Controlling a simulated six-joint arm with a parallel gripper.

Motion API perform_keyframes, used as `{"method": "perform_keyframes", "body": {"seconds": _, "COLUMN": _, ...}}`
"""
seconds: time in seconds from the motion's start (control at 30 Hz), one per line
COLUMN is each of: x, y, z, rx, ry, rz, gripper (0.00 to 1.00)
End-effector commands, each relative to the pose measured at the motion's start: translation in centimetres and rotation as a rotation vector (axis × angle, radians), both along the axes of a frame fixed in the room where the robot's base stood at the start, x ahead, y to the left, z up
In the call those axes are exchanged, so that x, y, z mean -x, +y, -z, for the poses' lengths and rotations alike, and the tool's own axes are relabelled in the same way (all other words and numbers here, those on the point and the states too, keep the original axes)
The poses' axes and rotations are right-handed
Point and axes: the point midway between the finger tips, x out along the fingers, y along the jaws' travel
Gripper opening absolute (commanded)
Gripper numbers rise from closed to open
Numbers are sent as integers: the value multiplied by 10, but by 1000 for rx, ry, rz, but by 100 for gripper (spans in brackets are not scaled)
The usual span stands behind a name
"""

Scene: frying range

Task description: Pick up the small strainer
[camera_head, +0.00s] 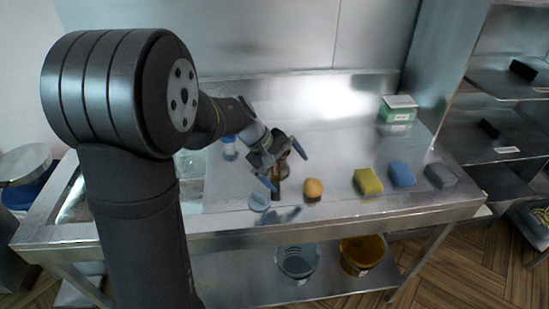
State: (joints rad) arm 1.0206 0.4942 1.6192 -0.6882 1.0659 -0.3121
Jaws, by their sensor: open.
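My gripper (286,168) is over the steel counter, its two blue-tipped fingers spread apart with nothing clearly held between them. A small pale blue-grey rounded thing (259,203) stands near the counter's front edge, just below and left of the left fingertip. It may be the small strainer, but it is too small in the picture to be sure. A dark brown upright thing (279,187) shows just beneath the fingers, partly hidden by them. Whether the gripper touches either thing cannot be told.
A yellow-orange rounded thing (313,188) sits right of the gripper. Further right lie a green-yellow sponge (367,181), a blue sponge (402,174) and a grey sponge (440,176). A blue-and-white container (229,148) stands left. A green-white box (398,110) is behind. The middle back counter is clear.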

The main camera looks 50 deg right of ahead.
Motion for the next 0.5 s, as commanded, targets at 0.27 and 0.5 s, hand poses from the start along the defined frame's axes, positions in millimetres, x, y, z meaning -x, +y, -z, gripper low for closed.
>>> {"method": "perform_keyframes", "body": {"seconds": 0.27, "x": -36, "y": -15, "z": -47, "rx": -17, "ry": -495, "rz": 253, "gripper": 100}}
{"method": "perform_keyframes", "body": {"seconds": 0.5, "x": -61, "y": -31, "z": -95, "rx": -11, "ry": -800, "rz": 369, "gripper": 100}}
